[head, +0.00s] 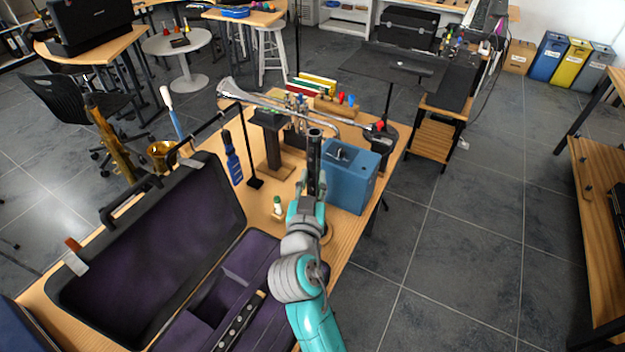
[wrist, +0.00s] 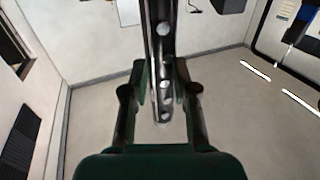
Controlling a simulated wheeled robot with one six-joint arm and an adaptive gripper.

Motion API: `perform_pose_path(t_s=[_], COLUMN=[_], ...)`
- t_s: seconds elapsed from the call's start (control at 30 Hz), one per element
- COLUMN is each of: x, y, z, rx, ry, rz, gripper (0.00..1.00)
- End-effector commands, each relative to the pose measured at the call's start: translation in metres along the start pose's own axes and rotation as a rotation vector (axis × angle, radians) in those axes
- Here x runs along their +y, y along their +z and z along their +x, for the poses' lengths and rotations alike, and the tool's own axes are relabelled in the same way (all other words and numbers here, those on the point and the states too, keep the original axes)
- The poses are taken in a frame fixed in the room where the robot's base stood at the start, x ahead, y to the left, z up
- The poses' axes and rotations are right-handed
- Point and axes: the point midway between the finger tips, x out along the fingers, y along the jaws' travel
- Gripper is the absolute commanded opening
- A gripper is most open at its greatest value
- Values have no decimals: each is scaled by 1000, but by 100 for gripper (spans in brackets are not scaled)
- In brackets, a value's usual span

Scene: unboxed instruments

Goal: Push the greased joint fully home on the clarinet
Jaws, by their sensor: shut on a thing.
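A dark clarinet piece (head: 314,160) stands upright above the wooden table, left of a blue box. My gripper (head: 310,190) is around its lower part. In the wrist view the dark piece with silver keys (wrist: 162,45) runs up between the two fingers of my gripper (wrist: 160,80), which are shut on it. The lower end of the piece is hidden by my gripper and arm, so I cannot tell whether a joint gap shows. Another dark piece with light keys (head: 240,322) lies in the open case (head: 215,300) with purple lining.
The blue box (head: 349,178) stands close to the right of my gripper. A small green-and-white tube (head: 277,205) is to the left. A long silver instrument (head: 265,104) lies across supports behind. The raised case lid (head: 150,260) is at left.

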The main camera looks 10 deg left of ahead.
Motion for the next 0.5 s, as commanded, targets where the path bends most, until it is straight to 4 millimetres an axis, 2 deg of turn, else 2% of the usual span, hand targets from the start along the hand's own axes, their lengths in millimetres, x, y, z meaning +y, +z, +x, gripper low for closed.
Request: perform_pose_path(t_s=[0.03, 0.17, 0.2, 0.27, 0.3, 0.5], x=[0, 0, 0, 0, 0, 0], y=[6, 7, 7, 7, 6, 4], z=[0, 0, 0, 0, 0, 0], rx=[-13, -14, -14, -13, -12, -8], ry=[1, 1, 1, 1, 1, 1], rz=[-3, -3, -3, -3, -3, -2], gripper=[0, 0, 37, 52, 57, 57])
